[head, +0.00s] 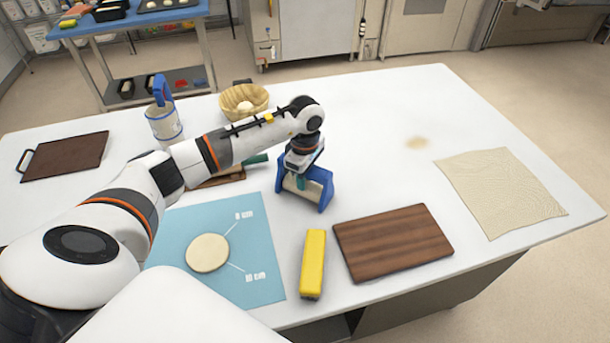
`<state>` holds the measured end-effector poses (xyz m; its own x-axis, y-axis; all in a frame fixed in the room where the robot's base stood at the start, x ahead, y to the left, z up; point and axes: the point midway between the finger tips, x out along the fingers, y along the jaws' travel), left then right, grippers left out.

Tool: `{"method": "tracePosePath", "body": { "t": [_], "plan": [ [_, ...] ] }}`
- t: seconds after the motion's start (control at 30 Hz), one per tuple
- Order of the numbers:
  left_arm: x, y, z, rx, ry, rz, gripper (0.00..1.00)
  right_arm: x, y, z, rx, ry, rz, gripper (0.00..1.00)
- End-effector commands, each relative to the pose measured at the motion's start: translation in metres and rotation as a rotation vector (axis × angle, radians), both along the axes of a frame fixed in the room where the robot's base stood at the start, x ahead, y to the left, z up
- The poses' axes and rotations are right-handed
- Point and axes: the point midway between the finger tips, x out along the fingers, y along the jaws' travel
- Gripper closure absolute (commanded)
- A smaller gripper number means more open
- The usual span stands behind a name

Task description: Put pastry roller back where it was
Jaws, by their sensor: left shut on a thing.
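The pastry roller (297,184), a pale cylinder between blue side brackets, is near the middle of the white table. My left gripper (303,160) reaches it from above and is shut on its top; the fingertips are partly hidden by the wrist and the blue frame. The roller looks upright, at or just above the table top; I cannot tell whether it touches. It is just right of the blue mat's upper corner. My right gripper is not in view.
The blue mat (262,285) holds a round dough disc (207,253). A yellow block (313,263) and brown board (393,243) lie in front. A dough sheet (500,190) is right, a bowl (243,100) and a container (164,124) behind. The table's middle right is mostly clear.

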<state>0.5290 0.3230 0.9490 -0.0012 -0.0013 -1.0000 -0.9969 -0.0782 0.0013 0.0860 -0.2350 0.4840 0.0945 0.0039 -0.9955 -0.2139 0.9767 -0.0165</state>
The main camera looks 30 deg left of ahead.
Motion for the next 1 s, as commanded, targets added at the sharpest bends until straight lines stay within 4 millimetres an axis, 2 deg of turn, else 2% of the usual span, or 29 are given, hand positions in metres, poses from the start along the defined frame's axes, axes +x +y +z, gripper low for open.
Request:
{"method": "tracePosePath", "body": {
  "t": [0.03, 0.13, 0.5, 0.57, 1.0],
  "plan": [
    [0.000, 0.000, -0.001, 0.000, 0.000, 0.000, 0.66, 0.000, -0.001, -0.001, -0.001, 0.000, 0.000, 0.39],
    [0.000, 0.000, -0.001, 0.000, 0.000, 0.000, 0.50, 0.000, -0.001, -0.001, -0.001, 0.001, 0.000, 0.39],
    [0.000, 0.000, 0.005, -0.001, 0.000, 0.000, 0.49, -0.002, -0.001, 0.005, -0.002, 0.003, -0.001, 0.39],
    [0.001, 0.000, 0.009, 0.000, -0.003, 0.000, 0.49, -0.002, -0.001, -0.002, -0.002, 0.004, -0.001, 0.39],
    [0.001, 0.001, 0.097, 0.000, -0.005, 0.000, 0.49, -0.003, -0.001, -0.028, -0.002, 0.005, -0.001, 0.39]
  ]
}}
